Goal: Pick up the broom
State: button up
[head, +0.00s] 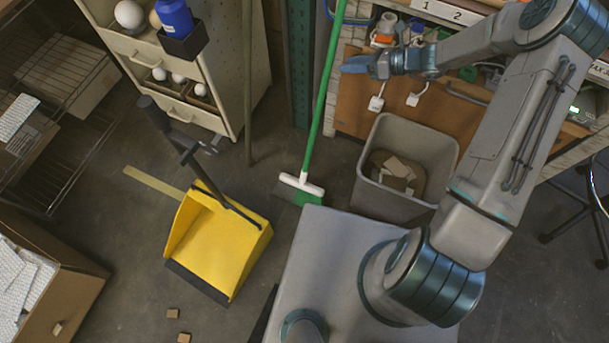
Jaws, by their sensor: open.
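The broom (318,122) has a long green handle, a white block and green bristles. It leans steeply, with its head (300,187) on the floor near the picture's middle and its handle running up past the top edge. My gripper (350,66) is at the upper middle, just right of the upper handle and pointing left toward it. It is open, and nothing shows between its fingers. I see a small gap between the fingertips and the handle in the picture; the distance in depth is hard to judge.
A grey bin (362,195) with brown pieces stands right of the broom head. A yellow dustpan (225,250) is to the lower left. A cream drawer cabinet (228,95) stands left, a wooden workbench (350,105) behind. Small brown blocks (173,313) lie on the floor.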

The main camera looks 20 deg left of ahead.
aim_at(327, 70)
jog(key=shift+d+f+b+x, duration=0.1)
jog(key=shift+f+b+x, duration=0.2)
jog(key=shift+x, duration=1.1)
jog(key=shift+d+f+b+x, duration=0.1)
jog(key=shift+f+b+x, duration=0.15)
jog(key=shift+x, duration=1.1)
jog(key=shift+d+f+b+x, duration=0.15)
jog(key=shift+f+b+x, duration=0.15)
jog(key=shift+x, duration=1.1)
jog(key=shift+r, duration=0.1)
grip_shut()
